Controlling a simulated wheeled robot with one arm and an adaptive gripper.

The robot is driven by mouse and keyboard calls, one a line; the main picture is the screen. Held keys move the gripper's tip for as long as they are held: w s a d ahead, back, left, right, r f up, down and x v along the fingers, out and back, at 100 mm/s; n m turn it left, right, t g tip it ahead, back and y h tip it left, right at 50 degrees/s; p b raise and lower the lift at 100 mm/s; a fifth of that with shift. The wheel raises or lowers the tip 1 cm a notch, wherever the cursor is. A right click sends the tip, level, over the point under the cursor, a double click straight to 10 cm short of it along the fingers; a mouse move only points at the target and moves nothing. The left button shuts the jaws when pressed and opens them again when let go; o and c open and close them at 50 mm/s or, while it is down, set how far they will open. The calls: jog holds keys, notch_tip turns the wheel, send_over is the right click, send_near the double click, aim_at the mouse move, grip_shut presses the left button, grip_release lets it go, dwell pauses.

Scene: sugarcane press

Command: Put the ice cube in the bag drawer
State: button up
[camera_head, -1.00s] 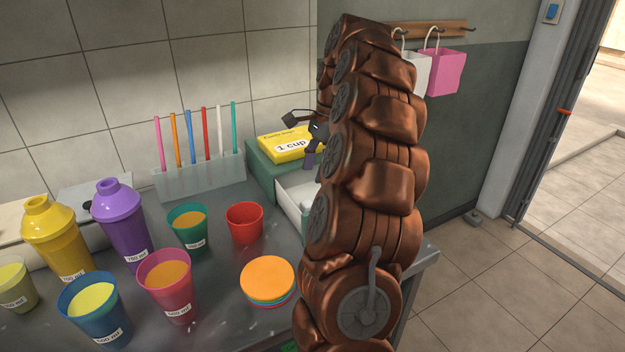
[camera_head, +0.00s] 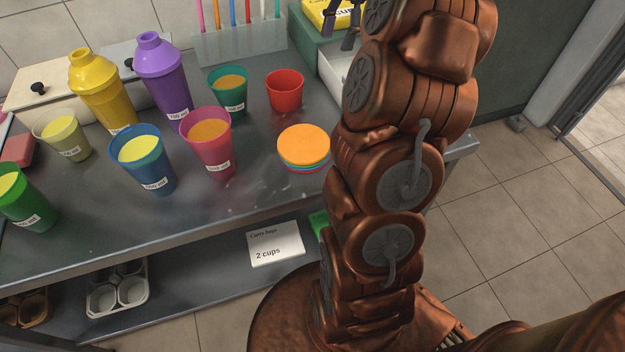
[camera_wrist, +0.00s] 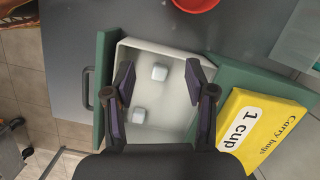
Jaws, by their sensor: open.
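The open drawer (camera_wrist: 183,133) has a white interior and sits in a green box (camera_wrist: 105,52). In the head view, the drawer (camera_head: 335,68) is partly hidden by my arm and the cubes cannot be seen.
A yellow carry bags pack (camera_wrist: 248,128) marked "1 cup" lies on the green box. A red cup (camera_head: 285,92), orange lids (camera_head: 303,145) and a pink cup (camera_head: 208,140) stand left of the drawer. Open floor lies right of the counter.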

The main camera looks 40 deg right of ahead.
jog(key=s+a+f+n, duration=0.1)
jog(key=s+a+n, duration=0.1)
jog(key=a, duration=0.5)
jog(key=s+a+f+n+g, duration=0.1)
jog(key=s+a+f+n, duration=0.1)
jog(key=a+n, duration=0.3)
jog(key=s+a+f+n+g+h, duration=0.1)
jog(key=s+a+n, duration=0.2)
jog(key=a, duration=0.6)
jog(key=shift+s+f+n, duration=0.25)
jog(key=shift+s+n, duration=0.05)
jog(key=shift+s, duration=0.25)
jog(key=s+a+f+n, duration=0.1)
jog(key=s, duration=0.1)
jog(key=s+a+f+n, duration=0.1)
jog(key=s+a, duration=0.1)
jog(key=s+a+f+n, duration=0.1)
jog(key=s, duration=0.2)
jog(key=shift+a+f+n+g+h, duration=0.3)
jog(key=shift+a+f+g+h, duration=0.05)
jog(key=shift+g+h, duration=0.05)
jog(key=s+a+f+n+h, duration=0.1)
jog(key=s+f+n, duration=0.3)
jog(key=s, duration=0.6)
jog(key=shift+a+f+g, duration=0.3)
jog(key=shift+a+f, duration=0.15)
jog(key=shift+f, duration=0.3)
jog(key=shift+s, duration=0.1)
